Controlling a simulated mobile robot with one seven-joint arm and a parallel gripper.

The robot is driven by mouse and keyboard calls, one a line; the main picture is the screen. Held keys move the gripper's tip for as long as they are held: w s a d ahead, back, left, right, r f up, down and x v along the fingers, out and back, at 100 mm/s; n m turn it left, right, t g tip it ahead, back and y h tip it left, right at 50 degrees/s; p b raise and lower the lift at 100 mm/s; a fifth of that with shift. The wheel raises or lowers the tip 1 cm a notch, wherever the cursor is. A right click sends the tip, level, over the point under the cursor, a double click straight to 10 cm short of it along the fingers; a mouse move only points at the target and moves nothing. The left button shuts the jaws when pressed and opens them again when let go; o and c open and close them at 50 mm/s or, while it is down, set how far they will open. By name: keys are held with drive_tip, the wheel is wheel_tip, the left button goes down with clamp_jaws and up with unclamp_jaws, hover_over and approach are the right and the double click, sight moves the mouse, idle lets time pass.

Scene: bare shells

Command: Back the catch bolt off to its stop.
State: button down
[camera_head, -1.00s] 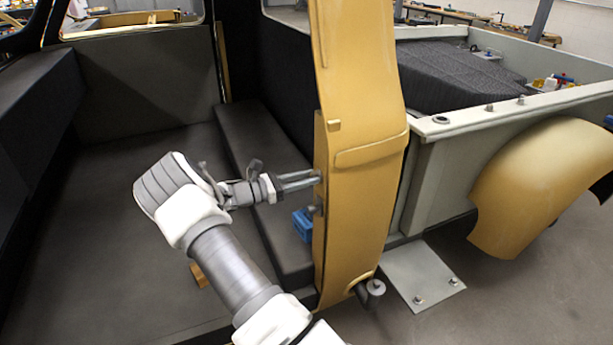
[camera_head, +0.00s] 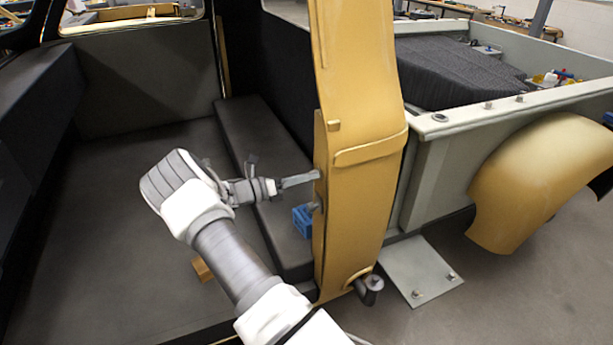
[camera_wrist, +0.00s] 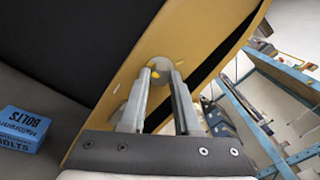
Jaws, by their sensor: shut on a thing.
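The yellow pillar (camera_head: 357,190) stands upright in the middle of the head view. My gripper (camera_head: 314,177) reaches its left side from the left. In the wrist view my gripper (camera_wrist: 162,73) has both fingertips at a round, dull bolt head (camera_wrist: 159,66) on the yellow face, with small bright yellow patches beside the tips. I take this head for the catch bolt. It is shut on it, one finger on each side. In the head view the fingers hide this bolt, and they look nearly edge-on. How far the bolt stands out cannot be told.
A grey knob (camera_head: 315,207) sits lower on the pillar's side. A blue box (camera_head: 303,222), lettered BOLTS in the wrist view (camera_wrist: 27,129), lies close below my gripper by the dark bench (camera_head: 262,180). A wooden block (camera_head: 202,269) lies on the open floor to the left.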

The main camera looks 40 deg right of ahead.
idle(0.4)
drive_tip(key=c, duration=0.6)
unclamp_jaws()
drive_tip(key=shift+c, duration=0.2)
drive_tip(key=b+v, duration=0.3)
drive_tip(key=v, duration=1.4)
drive_tip(key=shift+a, duration=0.25)
drive_tip(key=shift+s, duration=0.1)
